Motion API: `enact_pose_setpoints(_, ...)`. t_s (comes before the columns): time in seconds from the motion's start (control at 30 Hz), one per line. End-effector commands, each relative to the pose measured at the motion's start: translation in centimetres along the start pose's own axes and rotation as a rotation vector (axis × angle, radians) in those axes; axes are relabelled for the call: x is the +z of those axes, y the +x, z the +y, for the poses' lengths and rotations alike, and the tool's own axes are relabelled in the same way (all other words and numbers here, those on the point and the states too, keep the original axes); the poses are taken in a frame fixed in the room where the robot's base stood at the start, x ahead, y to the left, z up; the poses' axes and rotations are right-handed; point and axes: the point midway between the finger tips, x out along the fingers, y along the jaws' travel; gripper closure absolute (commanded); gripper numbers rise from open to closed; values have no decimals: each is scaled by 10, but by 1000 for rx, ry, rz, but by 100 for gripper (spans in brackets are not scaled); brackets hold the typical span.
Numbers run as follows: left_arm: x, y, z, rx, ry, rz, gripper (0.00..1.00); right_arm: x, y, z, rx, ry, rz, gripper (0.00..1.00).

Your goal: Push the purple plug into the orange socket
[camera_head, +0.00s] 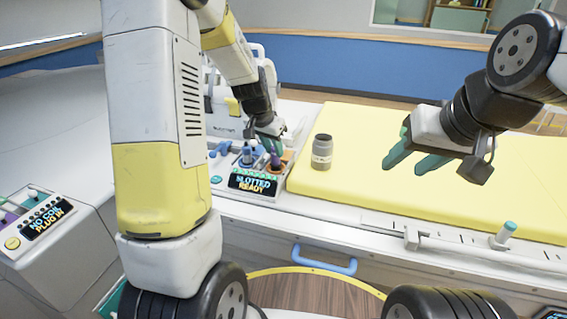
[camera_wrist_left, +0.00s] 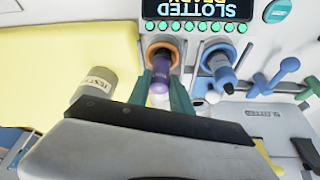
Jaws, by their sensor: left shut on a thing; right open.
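The purple plug (camera_head: 275,159) stands at the orange socket (camera_head: 287,165) on the console. In the left wrist view the purple plug (camera_wrist_left: 160,90) is between the green fingers of my left gripper (camera_wrist_left: 163,82), which is shut on it. The plug's dark end lies inside the ring of the orange socket (camera_wrist_left: 152,43); how deep it sits, I cannot tell. In the head view my left gripper (camera_head: 270,136) is above the console and partly hides the plug. My right gripper (camera_head: 408,157) is open and empty above the yellow pad.
A blue plug (camera_wrist_left: 222,70) stands in a socket beside the orange one. A display (camera_head: 253,183) reads "SLOTTED READY". A grey labelled jar (camera_head: 322,153) stands on the yellow pad (camera_head: 345,188), right of the console. Another console (camera_head: 45,222) at left reads "NO COIL PLUG IN".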

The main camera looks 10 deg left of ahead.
Motion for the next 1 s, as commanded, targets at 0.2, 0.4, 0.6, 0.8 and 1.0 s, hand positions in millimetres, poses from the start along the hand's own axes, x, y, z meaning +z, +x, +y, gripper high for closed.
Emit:
enact_pose_setpoints(0.2,2,4,0,0,0,0,100,0,0,0,0,0,0,54)
enact_pose_setpoints(0.4,3,8,0,0,0,0,100,0,0,0,0,0,0,54)
enact_pose_setpoints(0.6,4,10,0,0,0,1,100,0,0,0,0,0,0,54)
enact_pose_setpoints(0.8,4,10,0,0,0,1,100,0,0,0,0,0,0,54)
enact_pose_setpoints(1.0,4,9,0,0,0,1,49,0,0,0,0,0,0,54)
